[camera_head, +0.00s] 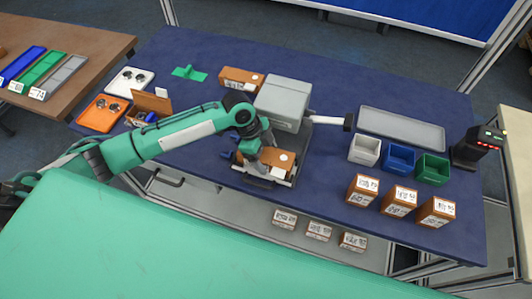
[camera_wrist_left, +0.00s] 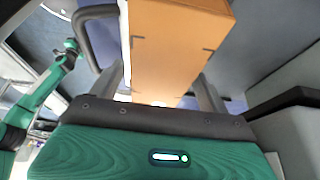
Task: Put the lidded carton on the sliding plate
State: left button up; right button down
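An orange-brown carton (camera_head: 279,158) with white labels lies at the front of the grey machine, on or just over the sliding plate (camera_head: 262,184). The plate's rim and handle show in front of it. My left gripper (camera_head: 254,156) is at the carton's left part. In the left wrist view the carton (camera_wrist_left: 175,50) stands between the two fingers (camera_wrist_left: 162,80), very close to both. Whether they press on it cannot be told. Another brown carton (camera_head: 240,78) lies behind, left of the machine. An open carton (camera_head: 151,104) with raised flap stands farther left. My right gripper is out of view.
The grey machine box (camera_head: 284,98) rises right behind the carton. A grey tray (camera_head: 402,128), white, blue and green bins (camera_head: 398,157), small labelled boxes (camera_head: 400,198) and a black device (camera_head: 478,146) fill the right. White and orange trays (camera_head: 101,113) stand at left.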

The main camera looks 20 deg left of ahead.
pick_arm(q)
jog(key=shift+r, duration=0.15)
jog(key=shift+a+r, duration=0.15)
jog(key=shift+r, duration=0.1)
jog(key=b+v, duration=0.2)
jog(key=v, duration=0.9)
jog(key=shift+r, duration=0.2)
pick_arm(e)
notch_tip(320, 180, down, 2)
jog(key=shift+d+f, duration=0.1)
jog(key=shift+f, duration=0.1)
pick_arm(q)
jog(key=shift+a, duration=0.1)
